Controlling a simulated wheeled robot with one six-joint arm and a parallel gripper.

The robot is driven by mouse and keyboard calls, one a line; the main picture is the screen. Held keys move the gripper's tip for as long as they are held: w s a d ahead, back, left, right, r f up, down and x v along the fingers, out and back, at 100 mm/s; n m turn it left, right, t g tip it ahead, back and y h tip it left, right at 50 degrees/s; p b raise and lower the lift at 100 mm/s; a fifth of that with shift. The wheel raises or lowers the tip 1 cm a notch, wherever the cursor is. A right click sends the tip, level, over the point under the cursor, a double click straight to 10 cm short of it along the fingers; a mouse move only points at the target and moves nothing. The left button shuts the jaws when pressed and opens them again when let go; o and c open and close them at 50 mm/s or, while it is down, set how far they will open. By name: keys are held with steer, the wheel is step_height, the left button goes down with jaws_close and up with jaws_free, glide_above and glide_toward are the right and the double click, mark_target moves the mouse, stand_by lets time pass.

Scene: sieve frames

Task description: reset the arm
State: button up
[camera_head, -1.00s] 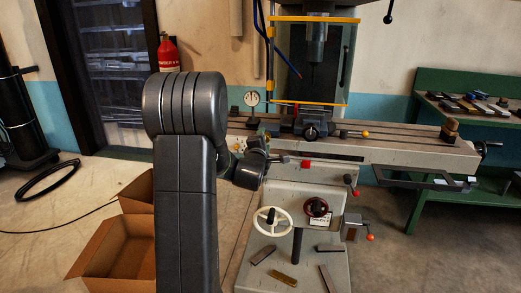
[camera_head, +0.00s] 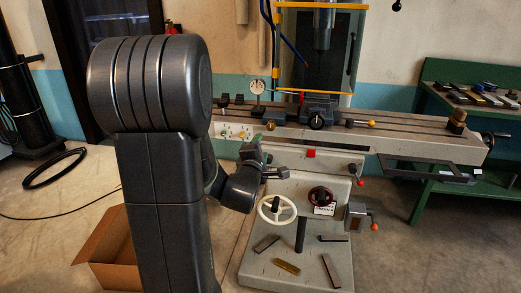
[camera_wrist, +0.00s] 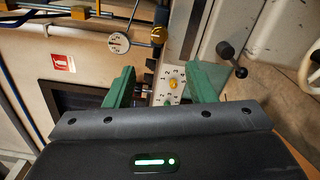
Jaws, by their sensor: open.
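My gripper (camera_wrist: 164,88) shows in the wrist view with its two green fingers apart and nothing between them. Beyond the fingers is a pale control panel with a yellow knob (camera_wrist: 173,84). In the head view my arm (camera_head: 165,180) rises large at the left and bends down toward the front of the milling machine. The wrist (camera_head: 243,188) hangs left of the machine's white handwheel (camera_head: 277,210). The fingers are hard to make out there, and I cannot tell the exact gap to the machine.
The milling machine's long table (camera_head: 400,140) spans the middle and right. An open cardboard box (camera_head: 105,250) is on the floor behind my arm. A green bench (camera_head: 470,105) with small parts stands at right.

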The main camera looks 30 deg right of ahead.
mark_target(270, 127)
stand_by(0.3)
steer(key=x, duration=1.4)
steer(key=shift+s, duration=0.1)
steer(key=shift+d, duration=0.15)
steer(key=m, duration=0.2)
steer(key=shift+m, duration=0.4)
steer(key=m+b, duration=0.1)
steer(key=m, duration=0.5)
steer(key=shift+r, duration=0.15)
steer(key=m, duration=0.5)
steer(key=shift+r, duration=0.1)
steer(key=m, duration=0.4)
steer(key=shift+s, duration=0.1)
stand_by(1.0)
stand_by(0.5)
